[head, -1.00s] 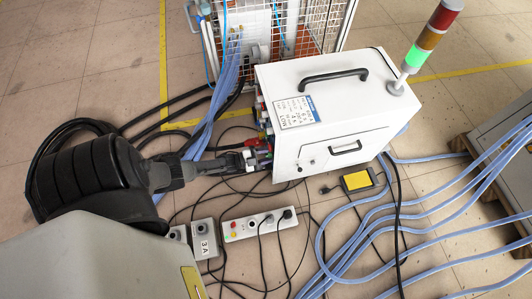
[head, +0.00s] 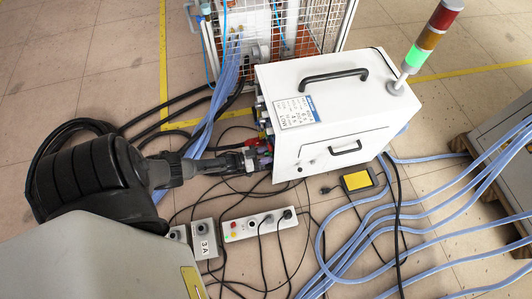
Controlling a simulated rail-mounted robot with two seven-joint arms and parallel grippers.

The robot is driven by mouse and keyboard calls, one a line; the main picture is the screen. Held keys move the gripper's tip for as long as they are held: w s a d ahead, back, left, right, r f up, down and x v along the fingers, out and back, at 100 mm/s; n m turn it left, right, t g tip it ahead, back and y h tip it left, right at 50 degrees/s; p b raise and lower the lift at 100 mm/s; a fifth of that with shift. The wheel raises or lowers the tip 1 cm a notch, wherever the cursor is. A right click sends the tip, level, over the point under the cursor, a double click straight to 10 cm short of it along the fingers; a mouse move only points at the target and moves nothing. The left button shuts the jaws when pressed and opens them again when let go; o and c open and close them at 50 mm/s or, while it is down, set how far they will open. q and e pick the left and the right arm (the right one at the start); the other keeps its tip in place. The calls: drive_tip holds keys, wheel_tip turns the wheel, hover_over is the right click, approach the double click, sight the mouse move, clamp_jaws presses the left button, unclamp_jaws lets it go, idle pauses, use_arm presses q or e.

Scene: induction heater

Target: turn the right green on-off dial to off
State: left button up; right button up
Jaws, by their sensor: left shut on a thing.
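The white heater box (head: 325,105) stands on the floor with a black handle on top. Small coloured fittings line its left face, which I see nearly edge-on. My left gripper (head: 260,161) reaches in from the left to the lower front end of that face. It is shut on a small part there, mostly hidden between the fingers. I cannot make out a green dial or its setting. My right gripper is not in view.
A signal tower (head: 428,45) with its green section lit stands on the box. A white power strip (head: 258,224), grey control boxes (head: 203,238) and a yellow pedal (head: 358,180) lie on the floor. Cables and blue hoses surround the box.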

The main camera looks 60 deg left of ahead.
use_arm(q)
drive_tip(key=n, duration=0.4)
drive_tip(key=shift+n, duration=2.1)
drive_tip(key=o, duration=0.9)
drive_tip(key=shift+s, duration=0.15)
drive_tip(key=p+v, duration=0.2)
drive_tip(key=v, duration=1.1)
drive_tip(key=shift+s+a+p, duration=0.2)
drive_tip(key=shift+s+p, duration=0.1)
drive_tip(key=shift+p, duration=0.05)
